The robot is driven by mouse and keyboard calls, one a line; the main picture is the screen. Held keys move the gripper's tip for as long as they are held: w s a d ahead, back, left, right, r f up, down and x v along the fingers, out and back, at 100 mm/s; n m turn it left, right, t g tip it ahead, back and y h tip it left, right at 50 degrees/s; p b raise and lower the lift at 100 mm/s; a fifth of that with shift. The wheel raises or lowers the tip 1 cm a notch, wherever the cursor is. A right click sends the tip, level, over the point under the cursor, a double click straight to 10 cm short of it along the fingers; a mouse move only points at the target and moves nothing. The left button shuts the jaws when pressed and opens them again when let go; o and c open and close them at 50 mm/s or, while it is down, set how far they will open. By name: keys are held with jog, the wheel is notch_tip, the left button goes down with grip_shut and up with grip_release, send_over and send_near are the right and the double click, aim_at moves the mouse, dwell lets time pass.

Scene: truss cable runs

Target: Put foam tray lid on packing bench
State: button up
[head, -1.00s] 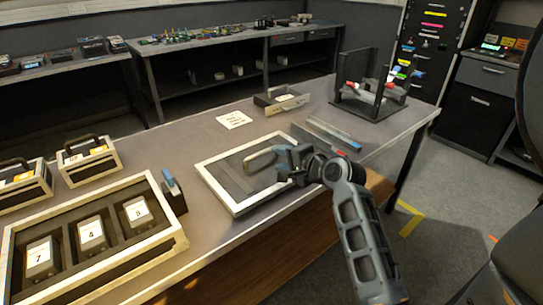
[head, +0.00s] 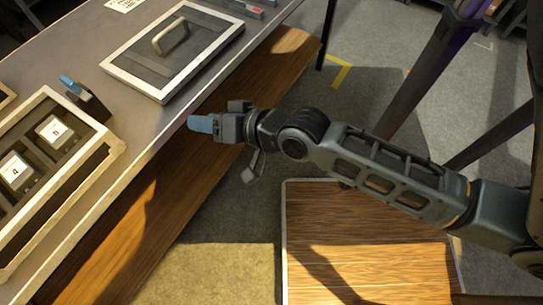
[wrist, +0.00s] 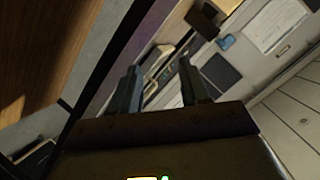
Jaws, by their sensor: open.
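The foam tray lid (head: 150,68) is a dark panel with a white rim and a pale loop handle (head: 171,37). It lies flat on the grey packing bench (head: 72,42), near the front edge, in the head view. My gripper (head: 201,124) is off the front edge of the bench, below and right of the lid in the picture, apart from it. In the wrist view my gripper (wrist: 160,82) shows its two fingers spread with nothing between them.
A white-framed tray (head: 112,150) with numbered blocks stands at the left, with a dark blue-topped piece (head: 82,95) beside it. A wooden panel (head: 365,235) lies low at the front.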

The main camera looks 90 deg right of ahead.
jog(key=s+a+r+n+t+y, duration=0.2)
jog(key=s+a+r+n+y, duration=0.3)
jog(key=s+a+r+n, duration=0.3)
jog(key=s+a+n, duration=0.4)
jog(key=a+n, duration=0.1)
jog(key=shift+s+a+r, duration=0.15)
jog(key=shift+s, duration=0.1)
